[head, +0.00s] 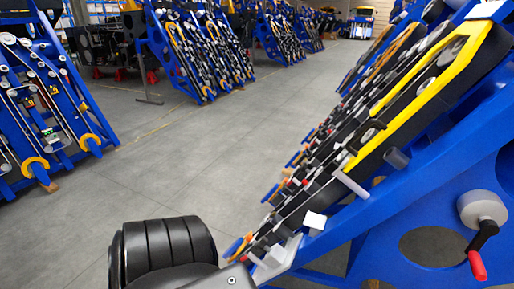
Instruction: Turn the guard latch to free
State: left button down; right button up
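A black lever with a red grip (478,258) hangs from a grey round hub (482,207) on the blue chassis side plate at the right. My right gripper is not in view.
The blue chassis (400,195) fills the right side, with a yellow guard frame (432,88), belts and pulleys along its slope. Similar blue machines (45,100) stand at the left and back. Grey floor (190,165) between is clear.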

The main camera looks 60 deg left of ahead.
aim_at(332, 168)
jog(key=u, duration=2.25)
jog(key=i, duration=0.6)
jog(key=z, duration=1.55)
